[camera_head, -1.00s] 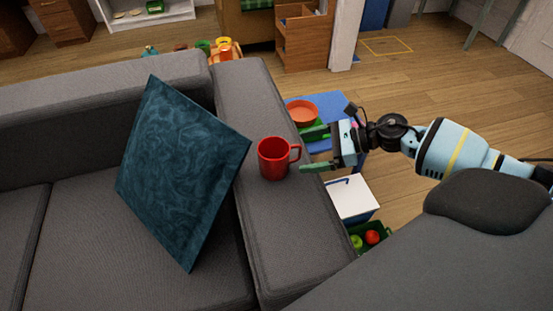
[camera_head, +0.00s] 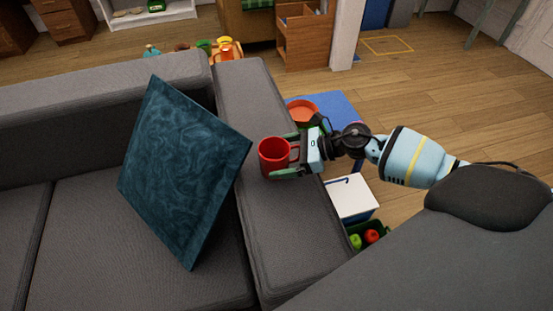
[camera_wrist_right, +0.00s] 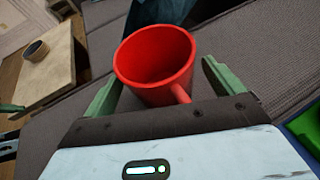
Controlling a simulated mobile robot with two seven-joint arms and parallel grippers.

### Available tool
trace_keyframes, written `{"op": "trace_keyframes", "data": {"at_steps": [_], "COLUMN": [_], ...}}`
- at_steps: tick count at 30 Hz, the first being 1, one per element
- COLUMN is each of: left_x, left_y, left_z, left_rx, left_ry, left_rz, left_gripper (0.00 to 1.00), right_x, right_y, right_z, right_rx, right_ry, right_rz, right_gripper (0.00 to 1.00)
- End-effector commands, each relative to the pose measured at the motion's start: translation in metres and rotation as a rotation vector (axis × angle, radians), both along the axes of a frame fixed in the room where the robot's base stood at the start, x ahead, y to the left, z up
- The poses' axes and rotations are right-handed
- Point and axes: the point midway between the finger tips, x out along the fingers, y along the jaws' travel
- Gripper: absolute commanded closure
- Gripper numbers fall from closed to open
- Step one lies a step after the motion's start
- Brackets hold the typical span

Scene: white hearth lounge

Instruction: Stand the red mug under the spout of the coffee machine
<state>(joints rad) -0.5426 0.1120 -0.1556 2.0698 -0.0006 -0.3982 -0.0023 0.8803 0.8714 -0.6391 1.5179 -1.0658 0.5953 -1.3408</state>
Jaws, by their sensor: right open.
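The red mug (camera_head: 274,156) stands upright on the arm of the grey sofa (camera_head: 262,215), its handle toward my right gripper. My right gripper (camera_head: 284,154) is open, with its green fingers reaching to either side of the mug's handle side. In the right wrist view the mug (camera_wrist_right: 155,62) sits between the two green fingers of my gripper (camera_wrist_right: 160,85), with a gap visible on both sides. The mug looks empty. The coffee machine cannot be made out in these views. My left gripper is not in view.
A dark teal cushion (camera_head: 180,170) leans on the sofa left of the mug. Beyond the sofa arm are an orange bowl (camera_head: 302,110) on a blue surface, a white-topped box (camera_head: 352,197) and a green crate (camera_head: 355,229) with fruit. Wooden floor (camera_head: 450,110) lies open at the right.

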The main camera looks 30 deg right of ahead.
Motion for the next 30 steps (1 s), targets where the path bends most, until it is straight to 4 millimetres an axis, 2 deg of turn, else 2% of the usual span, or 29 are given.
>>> {"op": "trace_keyframes", "data": {"at_steps": [7, 21, 30], "left_x": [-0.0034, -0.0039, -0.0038], "left_y": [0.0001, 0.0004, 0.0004], "left_z": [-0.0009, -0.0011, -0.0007], "left_rx": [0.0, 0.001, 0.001], "left_ry": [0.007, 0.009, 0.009], "left_rz": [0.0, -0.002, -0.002], "left_gripper": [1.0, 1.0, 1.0], "right_x": [0.0007, 0.0009, 0.001], "right_y": [0.0012, 0.0011, 0.0009], "right_z": [-0.0009, 0.0003, 0.0035], "right_rx": [0.0, 0.001, 0.001], "right_ry": [0.0, -0.001, -0.003], "right_rz": [0.0, 0.0, 0.001], "right_gripper": [0.07, 0.68, 0.68]}}
